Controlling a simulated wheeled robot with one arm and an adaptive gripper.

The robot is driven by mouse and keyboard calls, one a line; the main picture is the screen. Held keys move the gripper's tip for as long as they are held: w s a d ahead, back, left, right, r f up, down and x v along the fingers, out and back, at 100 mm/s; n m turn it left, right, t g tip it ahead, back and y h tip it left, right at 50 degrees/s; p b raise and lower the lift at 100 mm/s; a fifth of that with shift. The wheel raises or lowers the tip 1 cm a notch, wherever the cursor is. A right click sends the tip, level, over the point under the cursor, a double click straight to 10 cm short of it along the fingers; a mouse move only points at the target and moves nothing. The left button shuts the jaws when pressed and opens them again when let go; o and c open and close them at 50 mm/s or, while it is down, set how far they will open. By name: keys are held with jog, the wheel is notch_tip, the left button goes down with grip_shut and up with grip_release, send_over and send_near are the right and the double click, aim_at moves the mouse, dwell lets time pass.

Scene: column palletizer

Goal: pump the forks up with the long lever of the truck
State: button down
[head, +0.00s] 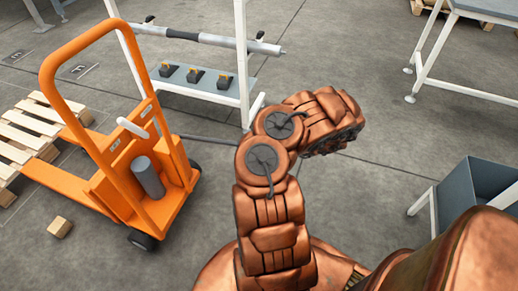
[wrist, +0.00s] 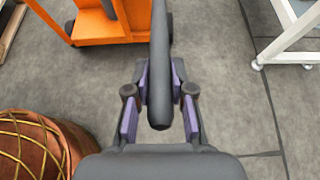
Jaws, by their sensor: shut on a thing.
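The orange truck (head: 128,168) stands at the left in the head view, with a tall looped handle and a grey cylinder (head: 148,178) low on its frame. Its dark long lever (head: 208,139) runs right from the truck, roughly level, and passes behind my arm. In the wrist view, the lever (wrist: 160,45) runs up the middle toward the orange truck body (wrist: 105,22). My gripper (wrist: 161,82) is shut on the lever near its free end, with purple pads on both sides. In the head view my arm hides the gripper.
A slatted wooden pallet (head: 28,132) lies left of the truck, and a small wooden block (head: 60,227) lies on the floor. A white rack (head: 243,60) stands behind the lever. A grey bin (head: 478,190) is at the right. The floor right of my arm is clear.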

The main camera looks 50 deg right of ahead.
jog(key=shift+s+f+t+b, duration=0.2)
jog(key=shift+f+t+b, duration=0.1)
jog(key=shift+f+b, duration=0.7)
jog(key=r+p, duration=0.1)
jog(key=p, duration=0.1)
jog(key=r+p, duration=0.2)
jog(key=shift+w+a+r, duration=0.1)
jog(key=shift+w+r, duration=0.05)
jog(key=shift+w, duration=0.2)
jog(key=r+g+p, duration=0.1)
jog(key=r+p, duration=0.1)
jog(key=p, duration=0.1)
jog(key=w+r+g+p, duration=0.1)
jog(key=r+p, duration=0.1)
jog(key=p, duration=0.1)
jog(key=w+r+p, duration=0.1)
jog(key=r+p, duration=0.2)
jog(key=p, duration=0.1)
jog(key=shift+w+a+g+h, duration=0.1)
jog(key=shift+a+g+h, duration=0.2)
jog(key=shift+g+h, duration=0.1)
